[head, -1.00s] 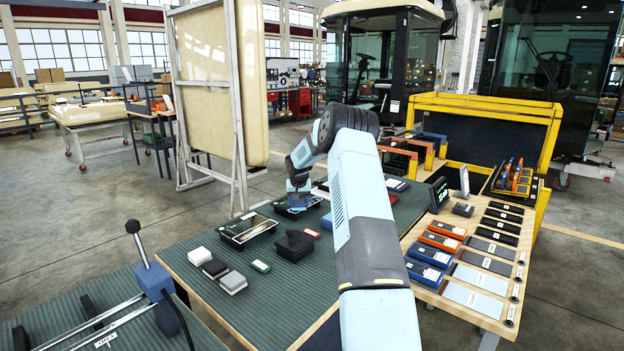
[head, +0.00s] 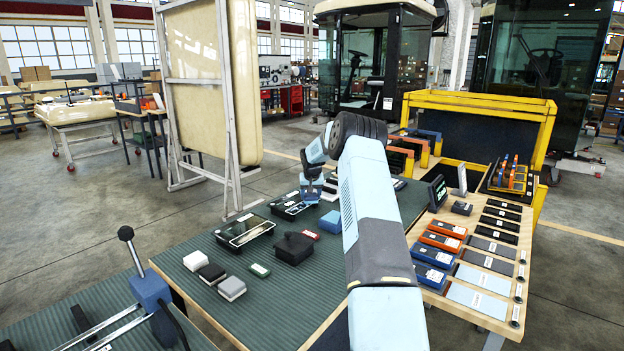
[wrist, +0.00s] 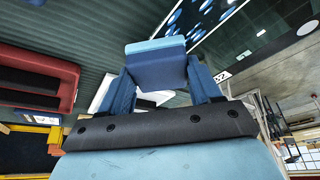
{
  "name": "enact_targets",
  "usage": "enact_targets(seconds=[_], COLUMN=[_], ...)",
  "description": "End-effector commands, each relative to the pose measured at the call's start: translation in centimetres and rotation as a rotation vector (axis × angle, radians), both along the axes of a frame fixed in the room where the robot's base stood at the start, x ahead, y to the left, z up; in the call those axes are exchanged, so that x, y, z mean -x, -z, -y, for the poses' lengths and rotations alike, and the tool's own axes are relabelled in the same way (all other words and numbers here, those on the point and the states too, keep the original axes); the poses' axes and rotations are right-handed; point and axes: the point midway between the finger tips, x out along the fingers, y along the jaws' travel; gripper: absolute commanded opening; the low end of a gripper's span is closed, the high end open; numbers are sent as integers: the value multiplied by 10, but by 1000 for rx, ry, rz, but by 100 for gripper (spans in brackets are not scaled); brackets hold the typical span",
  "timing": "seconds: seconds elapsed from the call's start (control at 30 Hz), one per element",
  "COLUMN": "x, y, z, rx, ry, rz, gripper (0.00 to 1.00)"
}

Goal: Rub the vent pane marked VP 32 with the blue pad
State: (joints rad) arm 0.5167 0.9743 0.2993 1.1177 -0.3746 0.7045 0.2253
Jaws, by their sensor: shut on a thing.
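My gripper (head: 311,198) points down over the green ribbed mat. In the wrist view its two blue fingers (wrist: 160,90) are shut on the blue pad (wrist: 157,62), which has a lighter blue edge layer. A dark framed pane with blue spots (wrist: 205,18) lies beyond the pad at upper right. I cannot tell whether the pad touches it. In the head view one framed pane (head: 284,208) lies just left of my gripper and another (head: 244,231) lies further left and nearer.
Near the panes are a black box (head: 293,248), a blue block (head: 331,222), and white, black and grey blocks (head: 231,288). A wooden side table (head: 440,293) holds several orange and blue cases. A cream panel on a frame (head: 210,85) stands behind the mat.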

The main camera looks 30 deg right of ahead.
Motion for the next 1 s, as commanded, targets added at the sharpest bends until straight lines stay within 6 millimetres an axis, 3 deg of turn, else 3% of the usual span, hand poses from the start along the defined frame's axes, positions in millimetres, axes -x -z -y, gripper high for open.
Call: enact_targets(seconds=[0.03, 0.6, 1.0], x=[-1, -8, -9], y=[-13, -62, -74], z=[-2, -22, -24], rx=[3, 1, 1], ry=[-2, -23, -26], rz=[4, 4, 3], gripper=[19, 19, 19])
